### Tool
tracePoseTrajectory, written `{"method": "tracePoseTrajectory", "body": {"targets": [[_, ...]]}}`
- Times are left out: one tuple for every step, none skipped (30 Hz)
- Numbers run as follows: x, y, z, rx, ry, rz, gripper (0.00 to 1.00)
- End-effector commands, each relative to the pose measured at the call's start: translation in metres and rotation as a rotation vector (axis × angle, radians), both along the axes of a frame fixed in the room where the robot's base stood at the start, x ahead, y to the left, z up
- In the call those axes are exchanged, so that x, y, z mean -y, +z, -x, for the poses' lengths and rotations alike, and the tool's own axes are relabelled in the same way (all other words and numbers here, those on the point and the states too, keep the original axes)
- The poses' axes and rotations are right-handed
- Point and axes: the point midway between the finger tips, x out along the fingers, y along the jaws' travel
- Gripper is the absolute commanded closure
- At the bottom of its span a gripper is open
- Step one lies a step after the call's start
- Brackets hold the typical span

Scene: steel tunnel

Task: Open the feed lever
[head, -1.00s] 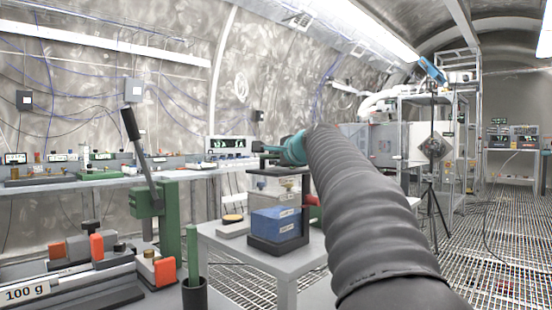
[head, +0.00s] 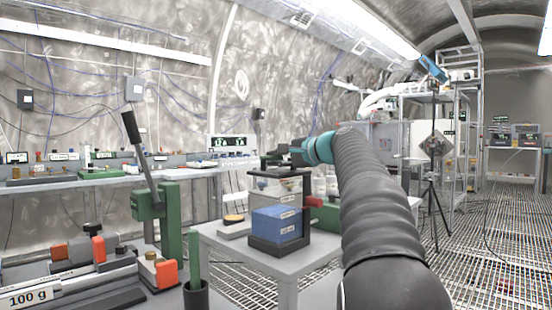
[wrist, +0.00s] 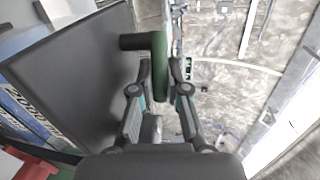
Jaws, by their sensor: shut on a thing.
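My gripper (wrist: 161,75) is shut on a green rounded bar in the wrist view, which I take to be the feed lever (wrist: 160,50). A short dark stub joins its upper end from the left. A large dark flat plate (wrist: 70,75) lies left of the gripper. In the head view, my gripper (head: 296,152) is beside the dark top of a dispenser-like stand (head: 278,174), which has a clear box and a blue block (head: 277,224) below. The lever is too small to make out there.
The stand is on a small grey table (head: 262,259). A green press with a long black-gripped handle (head: 140,155) stands left. A dark cup with a green rod (head: 195,292) is in front. A tripod (head: 433,190) stands right on open grated floor.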

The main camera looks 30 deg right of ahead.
Motion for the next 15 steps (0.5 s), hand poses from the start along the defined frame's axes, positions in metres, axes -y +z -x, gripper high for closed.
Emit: {"method": "tracePoseTrajectory", "body": {"targets": [[-0.0002, -0.0012, -0.0001, -0.002, 0.001, 0.000, 0.83], [-0.0002, -0.0012, -0.0001, -0.002, 0.001, 0.000, 0.76], [-0.0002, -0.0012, -0.0001, -0.002, 0.001, 0.000, 0.74], [-0.0001, -0.0012, -0.0002, -0.002, 0.000, 0.000, 0.74], [-0.0001, -0.0011, -0.0002, -0.002, 0.000, 0.000, 0.74], [-0.0001, -0.0009, -0.0001, -0.002, 0.000, 0.000, 0.74], [-0.0001, -0.0008, 0.0000, -0.002, 0.000, 0.000, 0.74], [-0.0001, -0.0007, 0.0000, -0.002, 0.000, 0.000, 0.74], [0.0000, -0.0007, 0.0000, -0.002, 0.000, 0.000, 0.74], [0.0000, -0.0006, 0.0001, -0.001, -0.001, 0.000, 0.74], [0.0002, -0.0004, 0.0004, -0.001, -0.001, 0.000, 0.74], [0.0007, -0.0001, 0.0015, -0.001, -0.001, 0.000, 0.74], [0.0015, 0.0002, 0.0028, -0.001, -0.002, 0.000, 0.74], [0.0024, 0.0007, 0.0046, -0.001, -0.003, 0.000, 0.74], [0.0041, 0.0014, 0.0079, -0.001, -0.004, 0.000, 0.74]]}}
